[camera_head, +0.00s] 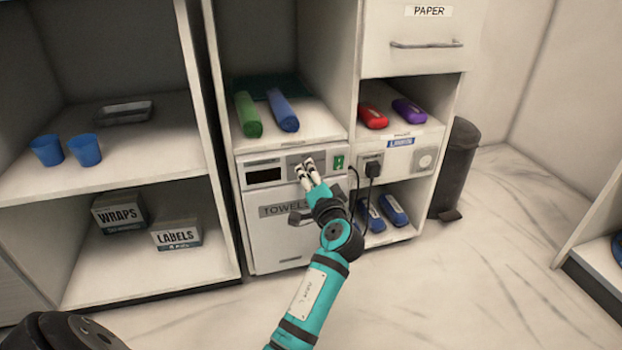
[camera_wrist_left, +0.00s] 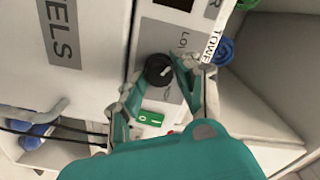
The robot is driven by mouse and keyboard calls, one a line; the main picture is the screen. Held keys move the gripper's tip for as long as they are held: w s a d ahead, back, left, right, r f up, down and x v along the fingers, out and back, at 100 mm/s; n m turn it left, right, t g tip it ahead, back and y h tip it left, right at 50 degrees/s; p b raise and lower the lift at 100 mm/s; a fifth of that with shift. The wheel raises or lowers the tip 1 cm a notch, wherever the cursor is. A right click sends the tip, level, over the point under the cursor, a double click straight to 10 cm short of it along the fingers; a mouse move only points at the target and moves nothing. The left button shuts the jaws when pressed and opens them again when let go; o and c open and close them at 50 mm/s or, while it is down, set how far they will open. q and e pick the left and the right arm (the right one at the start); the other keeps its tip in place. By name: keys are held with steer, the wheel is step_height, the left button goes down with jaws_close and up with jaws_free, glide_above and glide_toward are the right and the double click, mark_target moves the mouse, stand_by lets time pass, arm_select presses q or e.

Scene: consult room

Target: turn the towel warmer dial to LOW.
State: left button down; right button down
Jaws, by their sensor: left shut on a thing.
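The towel warmer (camera_head: 270,222) is a white unit with a door marked TOWELS, under the shelf with rolled towels. Its dial (camera_wrist_left: 159,70) is a round black knob with a light pointer mark, on a grey panel in the left wrist view. My left gripper (camera_head: 308,172) is at that panel, and in the left wrist view its fingers (camera_wrist_left: 158,78) are on either side of the dial, shut on it. Part of the lettering around the dial is covered by the fingers. In the head view the gripper hides the dial. My right gripper is not in view.
A green rocker switch (camera_head: 339,162) sits right of the dial panel. A black plug (camera_head: 373,169) and cords hang beside the warmer. A dark bin (camera_head: 456,165) stands at the right, with clear floor in front.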

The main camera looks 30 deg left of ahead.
arm_select(q)
steer(key=shift+f, duration=0.1)
stand_by(0.3)
steer(key=c, duration=0.9)
jaws_free()
steer(key=shift+c, duration=0.2)
step_height(320, 180, up, 10)
steer(key=shift+r, duration=0.1)
